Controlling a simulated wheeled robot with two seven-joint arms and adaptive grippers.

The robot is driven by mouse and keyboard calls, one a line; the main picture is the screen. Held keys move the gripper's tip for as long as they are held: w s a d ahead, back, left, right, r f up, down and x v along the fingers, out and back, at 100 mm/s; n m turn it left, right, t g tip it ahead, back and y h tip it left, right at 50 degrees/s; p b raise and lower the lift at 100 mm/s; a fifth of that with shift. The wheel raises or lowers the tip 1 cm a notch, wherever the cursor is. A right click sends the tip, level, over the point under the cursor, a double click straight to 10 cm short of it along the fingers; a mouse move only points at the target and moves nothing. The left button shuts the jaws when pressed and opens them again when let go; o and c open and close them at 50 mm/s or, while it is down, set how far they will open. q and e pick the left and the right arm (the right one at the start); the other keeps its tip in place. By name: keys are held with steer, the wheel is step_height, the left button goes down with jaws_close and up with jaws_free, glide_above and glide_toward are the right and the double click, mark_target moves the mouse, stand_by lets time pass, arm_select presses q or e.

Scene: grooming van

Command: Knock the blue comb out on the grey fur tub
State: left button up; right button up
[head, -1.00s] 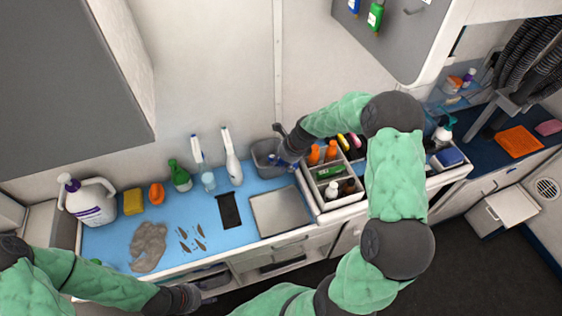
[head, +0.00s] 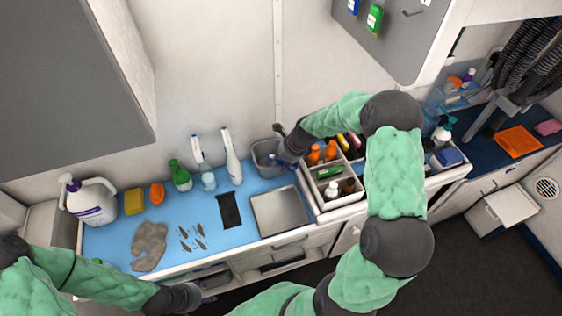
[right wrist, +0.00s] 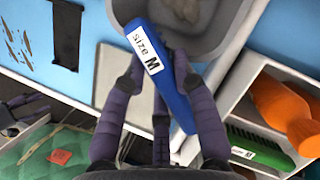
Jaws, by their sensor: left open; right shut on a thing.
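The grey fur tub (head: 263,151) stands against the wall at the back of the blue counter, left of the divided caddy. The right wrist view shows its rim (right wrist: 122,12) and pale tufts of fur inside. My right gripper (head: 280,158) is at the tub's right side. It is shut on the blue comb (right wrist: 181,98), which has a white "size M" label and lies tilted across the near rim in that view. I cannot tell whether the comb touches the rim. My left gripper (head: 190,298) is open and empty, low in front of the counter edge.
The divided caddy (head: 345,208) holds orange bottles and a green comb (right wrist: 258,147), close right of my right gripper. A metal tray (head: 279,211), a black mat (head: 229,210) and a fur clump (head: 149,246) lie on the counter. Spray bottles stand along the wall.

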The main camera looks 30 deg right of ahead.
stand_by(0.7)
steer(key=shift+r+p, duration=3)
